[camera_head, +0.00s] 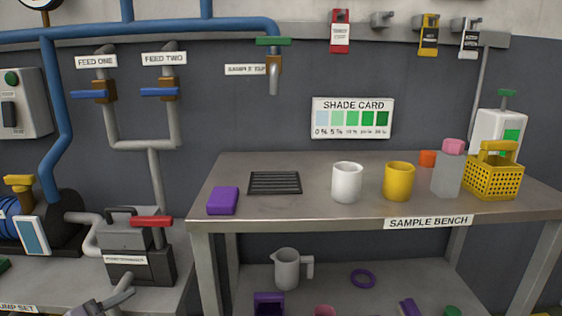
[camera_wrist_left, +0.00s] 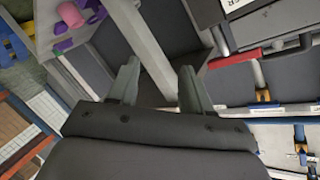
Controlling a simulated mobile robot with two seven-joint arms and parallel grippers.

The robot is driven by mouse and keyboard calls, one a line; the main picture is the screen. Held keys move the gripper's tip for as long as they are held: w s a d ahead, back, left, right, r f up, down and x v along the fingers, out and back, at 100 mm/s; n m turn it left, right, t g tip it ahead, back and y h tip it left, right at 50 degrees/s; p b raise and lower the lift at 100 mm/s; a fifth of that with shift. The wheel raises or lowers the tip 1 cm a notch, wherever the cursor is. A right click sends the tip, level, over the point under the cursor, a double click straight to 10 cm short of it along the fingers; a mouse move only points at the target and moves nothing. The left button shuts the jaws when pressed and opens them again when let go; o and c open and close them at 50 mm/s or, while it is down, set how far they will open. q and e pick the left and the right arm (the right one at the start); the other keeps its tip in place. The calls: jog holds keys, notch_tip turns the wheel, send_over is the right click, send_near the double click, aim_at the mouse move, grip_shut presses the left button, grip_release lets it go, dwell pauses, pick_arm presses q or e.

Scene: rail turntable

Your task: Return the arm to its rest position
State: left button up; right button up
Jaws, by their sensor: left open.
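My left gripper (camera_wrist_left: 158,78) shows in the left wrist view with its two grey fingers spread apart and nothing between them. In the head view, a grey part that looks like the tip of my left gripper (camera_head: 108,302) shows at the bottom left edge, in front of the dark grey box with the red lever (camera_head: 142,248). Whether it touches anything there I cannot tell. The rest of my left arm is outside the head view. My right gripper is in neither view.
The sample bench (camera_head: 300,212) stands at the right, holding a white cup (camera_head: 347,182), a yellow cup (camera_head: 398,181), a yellow basket (camera_head: 493,178) and a purple block (camera_head: 222,201). Its lower shelf holds a grey jug (camera_head: 287,269). Blue pipes (camera_head: 55,110) run along the left wall.

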pick_arm(q)
jog(key=s+d+f+n+g+y, duration=0.35)
jog(key=s+d+f+n, duration=0.75)
jog(key=s+d+f, duration=0.45)
notch_tip(320, 180, up, 13)
jog(key=s+a+p, duration=0.3)
jog(key=p, duration=1.5)
